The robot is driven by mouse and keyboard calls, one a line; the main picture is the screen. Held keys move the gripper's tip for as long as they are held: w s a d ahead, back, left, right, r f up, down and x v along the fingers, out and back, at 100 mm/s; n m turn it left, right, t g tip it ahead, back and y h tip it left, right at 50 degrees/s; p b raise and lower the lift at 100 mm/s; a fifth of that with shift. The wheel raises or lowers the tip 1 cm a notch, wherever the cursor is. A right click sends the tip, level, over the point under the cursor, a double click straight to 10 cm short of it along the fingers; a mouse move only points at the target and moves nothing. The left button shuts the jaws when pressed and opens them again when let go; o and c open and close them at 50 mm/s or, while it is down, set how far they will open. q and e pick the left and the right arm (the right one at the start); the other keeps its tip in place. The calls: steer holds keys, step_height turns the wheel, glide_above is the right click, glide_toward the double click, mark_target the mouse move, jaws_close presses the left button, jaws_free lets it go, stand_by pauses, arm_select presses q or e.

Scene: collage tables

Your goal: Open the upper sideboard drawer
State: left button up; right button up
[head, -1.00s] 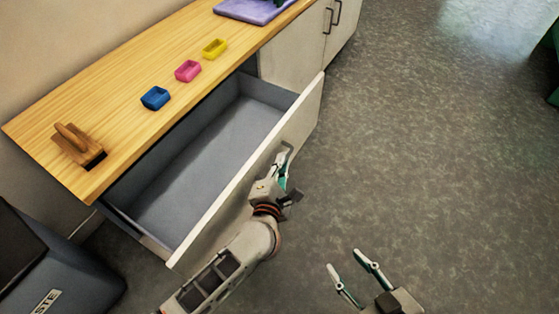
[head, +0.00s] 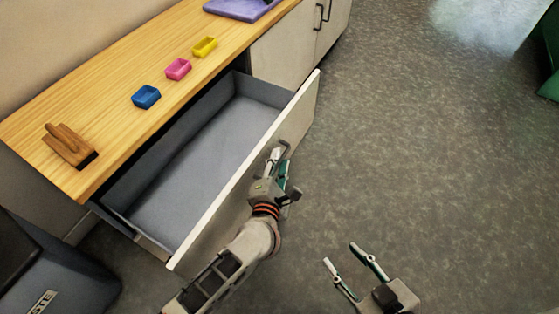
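The upper sideboard drawer (head: 205,165) is pulled far out, and its grey, empty inside shows. Its pale front panel (head: 225,212) faces the open floor. A dark metal handle (head: 285,146) on the front shows partly behind my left gripper (head: 280,162). The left gripper is at the handle, with its two fingers visibly apart; whether they touch the handle is hard to tell. My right gripper (head: 340,254) is open and empty above the floor, apart from the drawer.
A dark waste bin (head: 60,265) stands at lower left.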

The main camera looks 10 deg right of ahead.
arm_select(q)
steer(key=shift+s+a+r, duration=0.1)
steer(key=shift+s, duration=0.25)
steer(key=v, duration=1.1)
steer(key=shift+s, duration=0.15)
